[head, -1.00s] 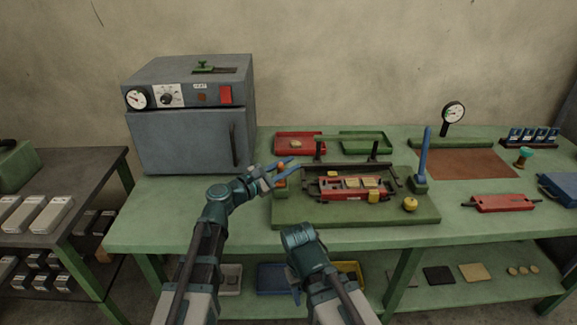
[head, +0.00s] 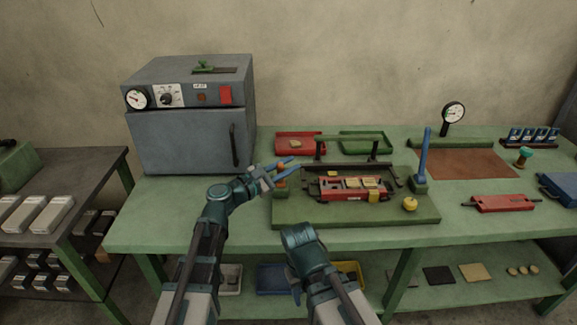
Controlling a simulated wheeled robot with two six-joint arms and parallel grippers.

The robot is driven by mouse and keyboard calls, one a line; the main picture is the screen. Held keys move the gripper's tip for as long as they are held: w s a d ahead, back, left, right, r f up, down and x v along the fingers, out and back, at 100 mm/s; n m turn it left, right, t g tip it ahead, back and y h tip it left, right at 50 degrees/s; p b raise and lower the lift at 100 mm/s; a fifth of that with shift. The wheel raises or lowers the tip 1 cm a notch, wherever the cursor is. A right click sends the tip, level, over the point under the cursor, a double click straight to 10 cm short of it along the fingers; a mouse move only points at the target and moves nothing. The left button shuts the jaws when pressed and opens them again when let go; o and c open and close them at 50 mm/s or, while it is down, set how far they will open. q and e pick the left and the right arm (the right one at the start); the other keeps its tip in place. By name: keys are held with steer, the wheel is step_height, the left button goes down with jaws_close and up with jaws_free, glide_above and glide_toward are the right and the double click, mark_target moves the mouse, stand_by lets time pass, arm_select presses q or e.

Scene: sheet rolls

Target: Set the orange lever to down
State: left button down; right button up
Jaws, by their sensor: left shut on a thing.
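The orange lever (head: 281,181) stands at the left end of the green fixture base (head: 350,219), on a small green block. Only bits of orange show, because my left gripper covers part of it. My left gripper (head: 286,167) has its blue fingers at the lever's upper part, shut on it, pointing right. The lever's exact tilt is hard to tell. My right arm ends low in the middle, in front of the fixture, and its fingers do not show.
The fixture holds a red tray (head: 335,195) with pale pieces under a dark frame. A blue lever (head: 424,155) stands upright at its right, near a yellow knob (head: 410,204). A grey oven (head: 185,140) stands left. Green bench (head: 165,225) is clear at front left.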

arm_select(q)
steer(key=w+n+g+y+p, duration=0.3)
steer(key=w+n+g+p, duration=0.2)
steer(key=w+p, duration=0.5)
steer(key=shift+w+r+n+g+p, duration=0.2)
steer(key=shift+n+g+p, duration=0.1)
steer(key=shift+n+p, duration=0.3)
stand_by(0.5)
steer(key=c, duration=0.7)
jaws_free()
